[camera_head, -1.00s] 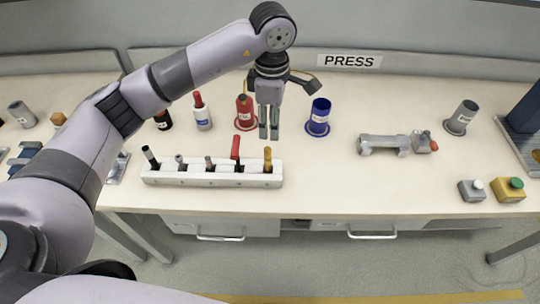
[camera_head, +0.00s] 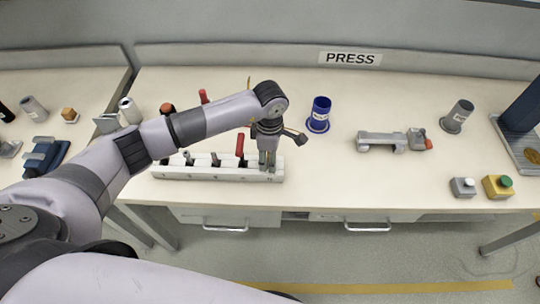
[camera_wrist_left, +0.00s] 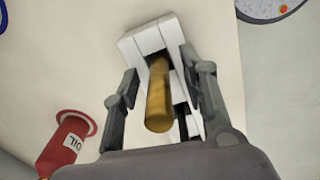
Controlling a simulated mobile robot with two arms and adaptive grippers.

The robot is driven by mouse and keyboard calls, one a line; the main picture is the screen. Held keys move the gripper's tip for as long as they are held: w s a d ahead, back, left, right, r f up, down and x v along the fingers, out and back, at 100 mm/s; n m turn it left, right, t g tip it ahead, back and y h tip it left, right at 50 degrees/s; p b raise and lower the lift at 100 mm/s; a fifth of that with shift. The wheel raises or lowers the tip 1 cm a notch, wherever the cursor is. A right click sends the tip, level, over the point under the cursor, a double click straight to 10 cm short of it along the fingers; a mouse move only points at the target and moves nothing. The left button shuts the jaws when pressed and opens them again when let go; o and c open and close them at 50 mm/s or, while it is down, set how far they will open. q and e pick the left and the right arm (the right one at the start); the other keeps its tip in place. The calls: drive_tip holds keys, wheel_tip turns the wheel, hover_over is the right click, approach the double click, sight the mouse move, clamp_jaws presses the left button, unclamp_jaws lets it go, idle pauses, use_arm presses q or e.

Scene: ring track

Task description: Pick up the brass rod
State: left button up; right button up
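The brass rod (camera_wrist_left: 159,98) stands in an end slot of the white rack (camera_wrist_left: 141,42), seen from above in the left wrist view. My left gripper (camera_wrist_left: 160,88) has its two fingers apart, one on each side of the rod, with gaps visible. In the head view my left gripper (camera_head: 268,165) is low over the right end of the rack (camera_head: 215,174) and hides the rod there. A red-handled tool (camera_head: 240,145) stands in the rack just left of the gripper. My right gripper is not in view.
A blue cup-like holder (camera_head: 319,115) stands behind and right of the gripper. A grey device (camera_head: 392,141) and button boxes (camera_head: 497,186) are farther right. The table between is clear.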

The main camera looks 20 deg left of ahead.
use_arm(q)
drive_tip(key=shift+d+f, duration=0.1)
drive_tip(key=shift+f, duration=0.05)
clamp_jaws()
idle(0.4)
